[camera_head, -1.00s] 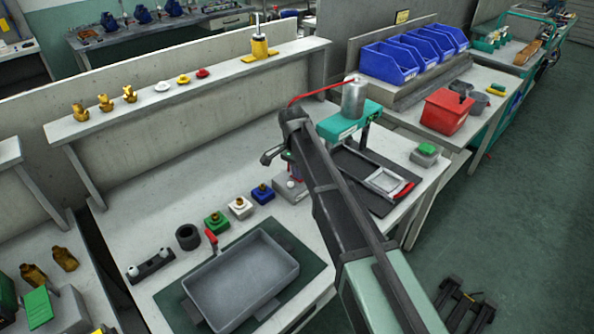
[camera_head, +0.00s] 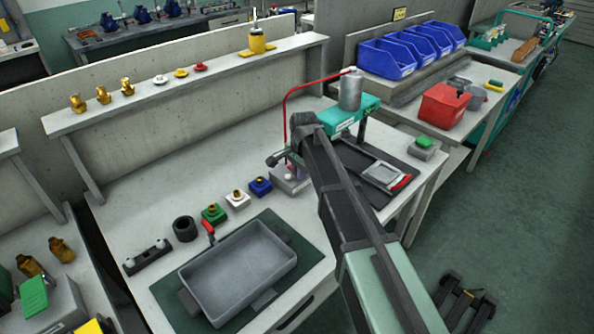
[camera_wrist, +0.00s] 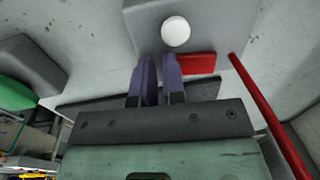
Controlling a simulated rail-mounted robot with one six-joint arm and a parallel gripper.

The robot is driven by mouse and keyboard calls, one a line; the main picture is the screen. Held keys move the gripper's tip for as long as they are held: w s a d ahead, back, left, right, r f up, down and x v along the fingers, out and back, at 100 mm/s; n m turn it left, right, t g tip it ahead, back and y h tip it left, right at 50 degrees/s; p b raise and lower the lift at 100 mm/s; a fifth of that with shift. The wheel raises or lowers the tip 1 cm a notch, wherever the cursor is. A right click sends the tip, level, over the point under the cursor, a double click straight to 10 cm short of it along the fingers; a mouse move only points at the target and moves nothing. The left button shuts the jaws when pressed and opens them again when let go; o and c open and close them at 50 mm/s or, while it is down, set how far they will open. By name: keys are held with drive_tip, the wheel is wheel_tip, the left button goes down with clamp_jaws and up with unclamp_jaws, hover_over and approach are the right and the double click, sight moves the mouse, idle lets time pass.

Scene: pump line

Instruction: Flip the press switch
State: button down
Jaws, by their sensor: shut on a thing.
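The press switch is a grey box (camera_wrist: 215,25) with a white round knob (camera_wrist: 176,31) and a red patch (camera_wrist: 197,63), just ahead of my fingers in the wrist view. In the head view its grey base (camera_head: 287,184) stands on the bench behind the blue block, partly covered by my arm. My gripper (camera_wrist: 159,62) has its two purple fingers close together at the box's near side, just below the knob. It is shut on a small part of the switch, which the fingers mostly hide. The lever's position cannot be made out.
A red bent tube (camera_head: 285,115) rises close beside my wrist; it also passes right of my fingers in the wrist view (camera_wrist: 262,105). The teal press (camera_head: 366,104) with its grey cylinder (camera_head: 350,92) stands behind my arm. A grey tray (camera_head: 207,296) lies in front.

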drive_tip(key=shift+s+a+f, duration=0.1)
drive_tip(key=shift+s+a, duration=0.05)
drive_tip(key=shift+s, duration=0.1)
drive_tip(key=shift+w+a+r+p, duration=0.2)
drive_tip(key=shift+r+p, duration=0.3)
drive_tip(key=shift+p, duration=0.35)
drive_tip(key=shift+r+p, duration=0.3)
drive_tip(key=shift+r, duration=0.05)
wheel_tip(320, 180, up, 13)
drive_tip(key=s+d+p, duration=0.1)
drive_tip(key=p, duration=1.2)
drive_tip(key=shift+s+d, duration=0.25)
drive_tip(key=shift+s, duration=0.1)
drive_tip(key=s+d+n, duration=0.4)
drive_tip(key=s+d, duration=0.3)
drive_tip(key=s, duration=0.4)
drive_tip(key=s+d+n, duration=0.5)
drive_tip(key=s+d, duration=0.1)
drive_tip(key=s, duration=0.6)
drive_tip(key=shift+d+g+h, duration=0.3)
drive_tip(key=shift+d+g, duration=0.05)
drive_tip(key=shift+g, duration=0.05)
